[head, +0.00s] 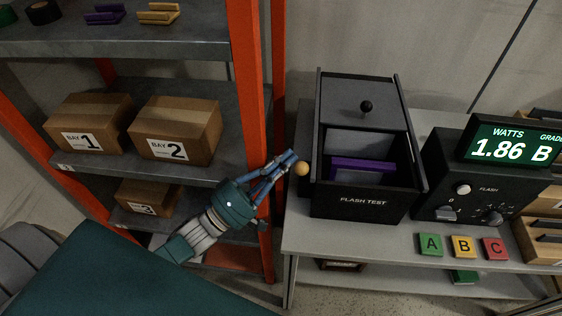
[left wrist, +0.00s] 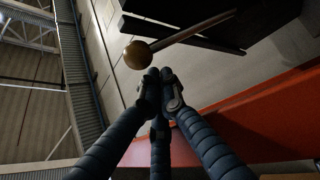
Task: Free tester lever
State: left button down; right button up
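The tester is a black box (head: 362,203) marked FLASH TEST, standing on the grey table. Its top is partly open, and a purple piece (head: 362,167) lies inside. The lever's tan ball knob (head: 302,168) shows at the tester's left side. In the left wrist view the knob (left wrist: 137,55) sits on a thin rod (left wrist: 190,32) just beyond my fingertips. My left gripper (head: 290,158) is beside the knob, its fingers drawn together with nothing seen between them. I cannot tell whether they touch the knob. My right gripper is not in view.
An orange shelf post (head: 248,90) stands close behind my left gripper. Boxes marked 1 (head: 90,125) and 2 (head: 175,132) sit on the shelf. A meter (head: 510,147) reads 1.86 B. Blocks A (head: 430,245), B (head: 463,246) and C (head: 495,248) lie in front of it.

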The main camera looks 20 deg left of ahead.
pick_arm(q)
jog(key=s+m+h+b, duration=0.1)
jog(key=b, duration=0.1)
jog(key=f+m+h+b, duration=0.1)
jog(key=b, duration=0.1)
jog(key=shift+s+d+f, duration=0.2)
jog(key=shift+s, duration=0.15)
jog(key=shift+f, duration=0.15)
